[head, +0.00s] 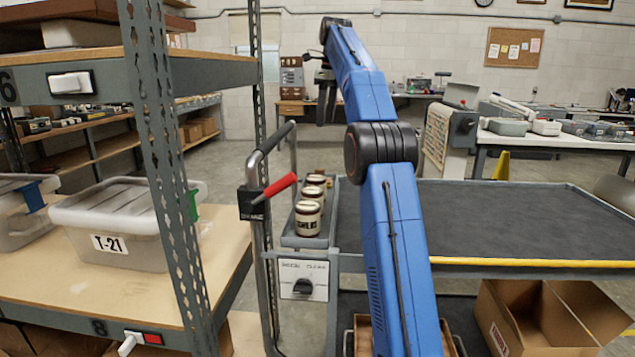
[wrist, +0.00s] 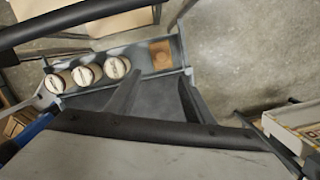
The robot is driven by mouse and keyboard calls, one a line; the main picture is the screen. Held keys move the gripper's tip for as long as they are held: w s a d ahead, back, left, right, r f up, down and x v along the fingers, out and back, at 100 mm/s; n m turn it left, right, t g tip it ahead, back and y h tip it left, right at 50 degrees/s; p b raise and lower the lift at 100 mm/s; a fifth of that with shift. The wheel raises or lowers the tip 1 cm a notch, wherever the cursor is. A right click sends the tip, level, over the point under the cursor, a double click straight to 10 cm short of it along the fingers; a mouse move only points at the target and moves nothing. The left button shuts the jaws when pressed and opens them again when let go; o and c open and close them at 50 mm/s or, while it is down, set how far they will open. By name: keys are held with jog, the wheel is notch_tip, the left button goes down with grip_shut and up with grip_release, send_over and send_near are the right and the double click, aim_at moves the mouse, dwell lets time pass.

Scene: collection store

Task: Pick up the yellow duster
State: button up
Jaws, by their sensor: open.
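I cannot make out a yellow duster in either view. My gripper (head: 325,98) is raised at the end of the blue arm in the head view, above and beyond the grey cart. In the wrist view my gripper (wrist: 158,92) is open, its two dark fingers apart with nothing between them. Below it lie the cart's dark top and a narrow side tray.
Several lidded jars (head: 308,217) stand in the side tray (head: 291,241). The cart's dark top (head: 520,212) looks bare. A shelf rack with a lidded bin (head: 120,245) stands left. An open cardboard box (head: 510,322) sits low at right.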

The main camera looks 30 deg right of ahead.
aim_at(320, 169)
jog(key=f, duration=0.5)
jog(key=w+f, duration=0.1)
jog(key=f, duration=0.5)
jog(key=w+f, duration=0.1)
jog(key=f, duration=0.5)
jog(key=shift+a+f, duration=0.25)
jog(key=shift+a, duration=0.15)
grip_shut()
